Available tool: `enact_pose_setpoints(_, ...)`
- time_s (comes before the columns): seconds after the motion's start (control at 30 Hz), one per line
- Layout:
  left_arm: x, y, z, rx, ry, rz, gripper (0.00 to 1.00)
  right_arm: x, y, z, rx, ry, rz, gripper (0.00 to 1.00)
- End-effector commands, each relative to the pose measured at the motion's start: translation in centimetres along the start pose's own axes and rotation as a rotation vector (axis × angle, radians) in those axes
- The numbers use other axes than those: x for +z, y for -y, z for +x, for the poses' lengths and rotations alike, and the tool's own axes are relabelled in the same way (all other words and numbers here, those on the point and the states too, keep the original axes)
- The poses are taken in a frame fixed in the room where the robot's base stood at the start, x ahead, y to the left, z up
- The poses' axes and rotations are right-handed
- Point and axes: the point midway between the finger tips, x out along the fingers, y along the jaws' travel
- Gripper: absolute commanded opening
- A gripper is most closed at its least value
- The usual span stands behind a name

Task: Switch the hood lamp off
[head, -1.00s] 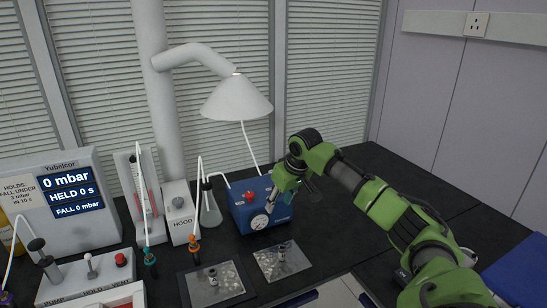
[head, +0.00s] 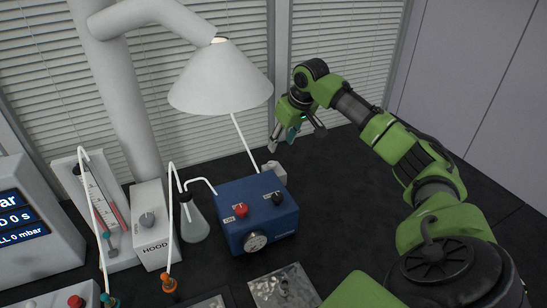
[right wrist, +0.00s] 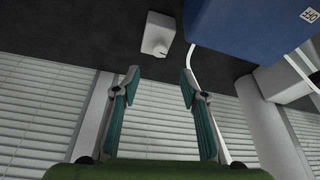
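The hood lamp (head: 221,82) is a white cone shade under a white pipe arm, with a warm glow at its neck. A white cord (head: 244,142) runs from it down behind the blue pump box. A small white box (head: 276,172) sits at the cord's lower end, behind the blue box; it also shows in the right wrist view (right wrist: 158,34). My right gripper (head: 297,137) is open and empty, above and slightly right of the small box, apart from it. In the right wrist view its fingers (right wrist: 159,82) point toward the box. My left gripper is not in view.
The blue box (head: 257,215) with red and black knobs and a gauge stands in front of the small box. Left are a flask (head: 194,222), the HOOD box (head: 151,236) with a grey knob, and a tube stand (head: 97,210). The black bench (head: 345,205) is clear to the right.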

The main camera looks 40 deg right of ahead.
Motion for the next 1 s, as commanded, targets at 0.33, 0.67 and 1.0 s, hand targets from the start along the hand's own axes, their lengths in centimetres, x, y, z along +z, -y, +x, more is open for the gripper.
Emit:
enact_pose_setpoints(0.33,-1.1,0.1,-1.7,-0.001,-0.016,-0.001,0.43,0.0,0.1,7.3,-0.001,0.003,0.001,0.4)
enact_pose_setpoints(0.67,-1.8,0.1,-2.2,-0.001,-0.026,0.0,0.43,0.0,0.0,11.3,0.001,0.001,-0.001,0.4)
enact_pose_setpoints(1.0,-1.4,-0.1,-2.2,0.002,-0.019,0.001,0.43,0.0,0.0,11.7,0.001,-0.001,-0.002,0.37)
